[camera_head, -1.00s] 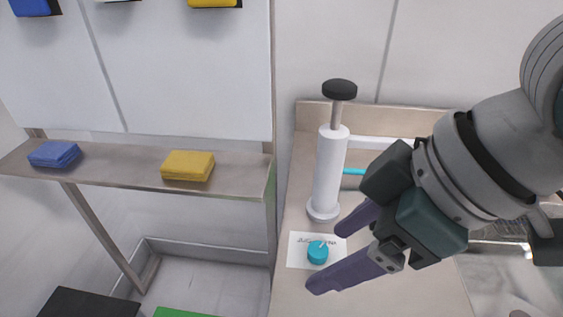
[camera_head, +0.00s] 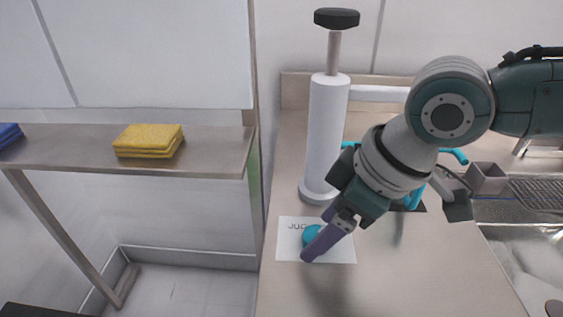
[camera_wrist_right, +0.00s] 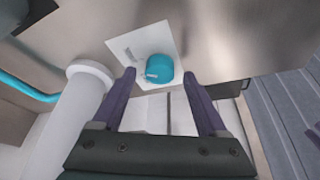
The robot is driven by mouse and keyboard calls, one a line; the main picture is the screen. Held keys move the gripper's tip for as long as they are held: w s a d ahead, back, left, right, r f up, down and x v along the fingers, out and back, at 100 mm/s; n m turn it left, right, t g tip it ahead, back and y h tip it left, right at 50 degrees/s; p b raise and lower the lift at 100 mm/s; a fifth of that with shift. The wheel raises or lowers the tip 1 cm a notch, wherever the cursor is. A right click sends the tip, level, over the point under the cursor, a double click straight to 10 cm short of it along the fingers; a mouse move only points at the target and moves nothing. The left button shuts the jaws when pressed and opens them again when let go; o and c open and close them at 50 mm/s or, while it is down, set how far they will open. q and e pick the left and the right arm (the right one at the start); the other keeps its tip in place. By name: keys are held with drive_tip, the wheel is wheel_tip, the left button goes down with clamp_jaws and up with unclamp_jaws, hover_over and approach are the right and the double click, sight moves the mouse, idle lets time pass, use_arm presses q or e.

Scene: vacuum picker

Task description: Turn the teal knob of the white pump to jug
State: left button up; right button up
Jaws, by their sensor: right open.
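The white pump (camera_head: 325,135) stands upright on the counter with a black top handle. In front of it lies a white label plate (camera_head: 289,240) with the teal knob (camera_head: 311,235) on it. The letters "JUG" show at the plate's left; the rest is covered by my gripper. My right gripper (camera_head: 310,256) is over the knob and partly hides it. In the right wrist view the teal knob (camera_wrist_right: 159,68) lies just beyond and between the open purple fingers (camera_wrist_right: 160,84), apart from both. A pale mark shows on the knob's left side. My left gripper is not in view.
A metal shelf (camera_head: 215,150) at left holds folded yellow cloths (camera_head: 149,140) and blue cloths (camera_head: 8,135). A teal hose (camera_head: 455,155) and a sink (camera_head: 520,250) are at right. The counter (camera_head: 400,285) in front is clear.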

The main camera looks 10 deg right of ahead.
drive_tip(key=shift+w+a+f, duration=0.15)
drive_tip(key=shift+f, duration=0.3)
drive_tip(key=shift+c, duration=0.3)
clamp_jaws()
